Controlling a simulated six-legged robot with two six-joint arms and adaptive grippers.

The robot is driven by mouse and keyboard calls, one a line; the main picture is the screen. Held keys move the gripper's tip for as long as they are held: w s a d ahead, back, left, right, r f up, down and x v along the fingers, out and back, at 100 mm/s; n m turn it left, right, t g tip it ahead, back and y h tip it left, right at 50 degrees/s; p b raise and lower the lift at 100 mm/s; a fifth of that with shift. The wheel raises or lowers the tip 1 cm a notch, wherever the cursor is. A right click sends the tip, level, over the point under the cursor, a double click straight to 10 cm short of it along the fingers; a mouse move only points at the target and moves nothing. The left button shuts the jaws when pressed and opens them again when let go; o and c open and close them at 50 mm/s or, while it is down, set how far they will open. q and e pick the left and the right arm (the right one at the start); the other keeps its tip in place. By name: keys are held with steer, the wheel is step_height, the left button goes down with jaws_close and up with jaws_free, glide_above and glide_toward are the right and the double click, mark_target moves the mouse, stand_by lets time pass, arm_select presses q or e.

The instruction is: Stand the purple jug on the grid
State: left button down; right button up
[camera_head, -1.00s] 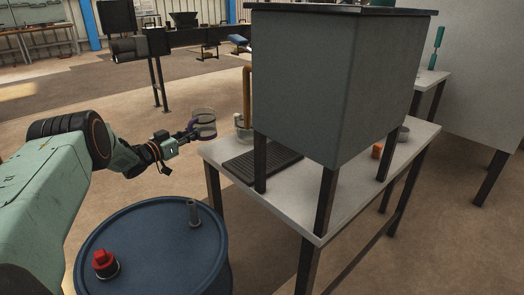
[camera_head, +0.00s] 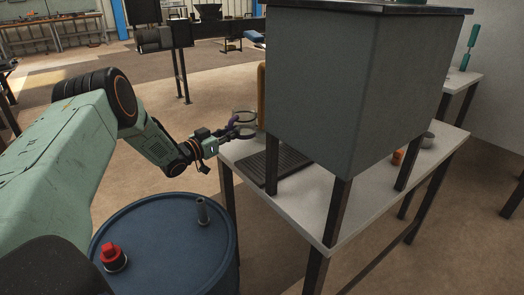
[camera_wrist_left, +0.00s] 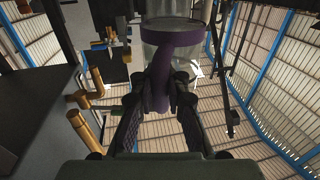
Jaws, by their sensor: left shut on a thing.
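The purple jug (camera_head: 243,120), a clear vessel with a purple handle and band, is held up near the table's far left corner. In the left wrist view the clear body (camera_wrist_left: 172,52) is at the top, with the purple handle (camera_wrist_left: 158,92) between my fingers. My left gripper (camera_head: 230,132) is shut on the handle. The jug looks roughly upright. The grid (camera_head: 272,167), a dark ridged plate, lies on the table to the right of and nearer than the jug; its right part is hidden by the cabinet and its leg. My right gripper is not in view.
A large grey cabinet (camera_head: 365,95) on dark legs stands over the pale table (camera_head: 308,207). A blue drum (camera_head: 165,245) with a red cap (camera_head: 112,256) stands below my left arm. An orange item (camera_head: 397,157) lies at the right.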

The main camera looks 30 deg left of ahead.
arm_select(q)
steer(key=d, duration=0.7)
steer(key=d+b, duration=0.1)
steer(key=d, duration=0.2)
steer(key=shift+s+d, duration=0.35)
steer(key=shift+d, duration=0.05)
steer(key=shift+f+b, duration=0.9)
steer(key=shift+f, duration=1)
steer(key=shift+r, duration=0.1)
steer(key=c, duration=1.9)
jaws_free()
steer(key=o, duration=0.5)
steer(key=shift+o, duration=0.5)
